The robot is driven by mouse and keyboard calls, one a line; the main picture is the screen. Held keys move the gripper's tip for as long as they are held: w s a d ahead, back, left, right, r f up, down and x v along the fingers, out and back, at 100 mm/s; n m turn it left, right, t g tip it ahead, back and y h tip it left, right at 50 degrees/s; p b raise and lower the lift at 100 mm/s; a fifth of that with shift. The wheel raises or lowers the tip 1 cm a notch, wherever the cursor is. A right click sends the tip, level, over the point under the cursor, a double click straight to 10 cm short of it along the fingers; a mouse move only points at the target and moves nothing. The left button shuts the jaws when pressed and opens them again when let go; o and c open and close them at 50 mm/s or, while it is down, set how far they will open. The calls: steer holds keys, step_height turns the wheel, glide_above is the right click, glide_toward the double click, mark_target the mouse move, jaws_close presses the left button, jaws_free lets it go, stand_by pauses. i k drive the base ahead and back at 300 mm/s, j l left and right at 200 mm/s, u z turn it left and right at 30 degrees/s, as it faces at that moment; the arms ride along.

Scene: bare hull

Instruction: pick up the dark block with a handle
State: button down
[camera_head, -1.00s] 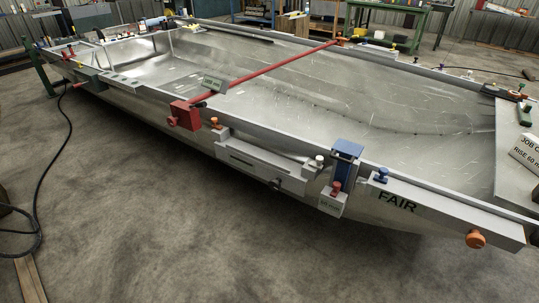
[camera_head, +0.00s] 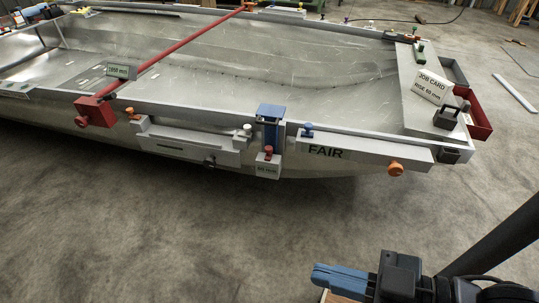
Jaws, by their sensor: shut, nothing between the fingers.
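A dark block with a looped handle (camera_head: 446,119) sits on the grey deck plate (camera_head: 418,92) at the right end of the metal hull, just below the white job card (camera_head: 433,88). My gripper (camera_head: 318,274) is at the bottom of the picture, its blue fingers pointing left and shut with nothing held. It is low and in front of the hull, well apart from the block. A wooden piece (camera_head: 338,297) shows partly below the fingers.
A red open tray (camera_head: 480,125) hangs at the hull's right end beside the block. A dark fitting (camera_head: 449,156) is below the block. The concrete floor before the hull is clear.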

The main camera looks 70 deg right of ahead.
mark_target(442, 119)
steer(key=z, duration=2.8)
steer(key=k+j, duration=0.1)
steer(key=j+z, duration=0.05)
steer(key=j, duration=0.05)
